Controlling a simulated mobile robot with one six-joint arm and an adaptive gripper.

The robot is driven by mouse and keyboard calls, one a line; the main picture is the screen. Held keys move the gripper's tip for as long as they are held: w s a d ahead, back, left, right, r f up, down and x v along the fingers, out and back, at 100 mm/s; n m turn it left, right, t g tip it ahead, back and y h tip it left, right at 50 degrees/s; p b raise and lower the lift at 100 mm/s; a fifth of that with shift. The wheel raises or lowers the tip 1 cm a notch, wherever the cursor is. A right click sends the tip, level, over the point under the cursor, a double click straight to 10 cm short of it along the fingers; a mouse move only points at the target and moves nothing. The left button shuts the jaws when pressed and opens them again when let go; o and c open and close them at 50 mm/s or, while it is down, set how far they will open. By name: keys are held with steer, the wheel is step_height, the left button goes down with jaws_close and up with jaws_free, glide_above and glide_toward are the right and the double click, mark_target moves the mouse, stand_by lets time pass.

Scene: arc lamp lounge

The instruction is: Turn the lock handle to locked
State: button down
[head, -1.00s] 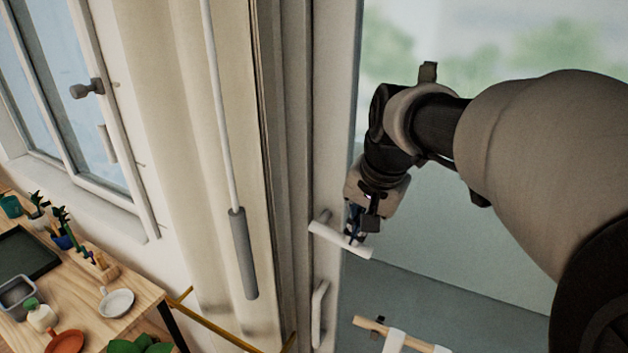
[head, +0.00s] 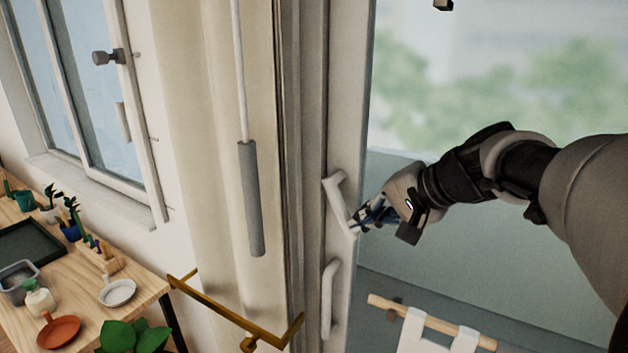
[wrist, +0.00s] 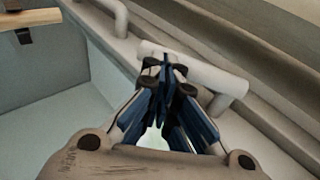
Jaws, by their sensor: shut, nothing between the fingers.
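The lock handle (head: 340,202) is a white lever on the pale door frame. In the head view it slants steeply, its free end down and to the right. In the wrist view the lever (wrist: 205,68) crosses behind my fingertips, its post to the right. My gripper (head: 361,217) is shut and empty, its blue fingers at the lever's lower end. In the wrist view my gripper (wrist: 167,72) overlaps the lever's free end. It is touching or very close; I cannot tell which. The fingers hide part of that end.
A fixed white pull handle (head: 328,298) sits below the lever, and also shows in the wrist view (wrist: 118,17). A wooden rail with white cloths (head: 425,322) is at lower right. A brass bar (head: 225,310) and a wooden table (head: 150,285) are at left.

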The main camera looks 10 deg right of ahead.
steer(key=shift+b+x, duration=0.4)
steer(key=shift+x, duration=0.65)
steer(key=shift+w+a+f, duration=0.35)
steer(key=shift+a+f, duration=0.2)
steer(key=shift+f, duration=0.05)
steer(key=shift+a+b, duration=0.1)
steer(key=shift+b, duration=0.2)
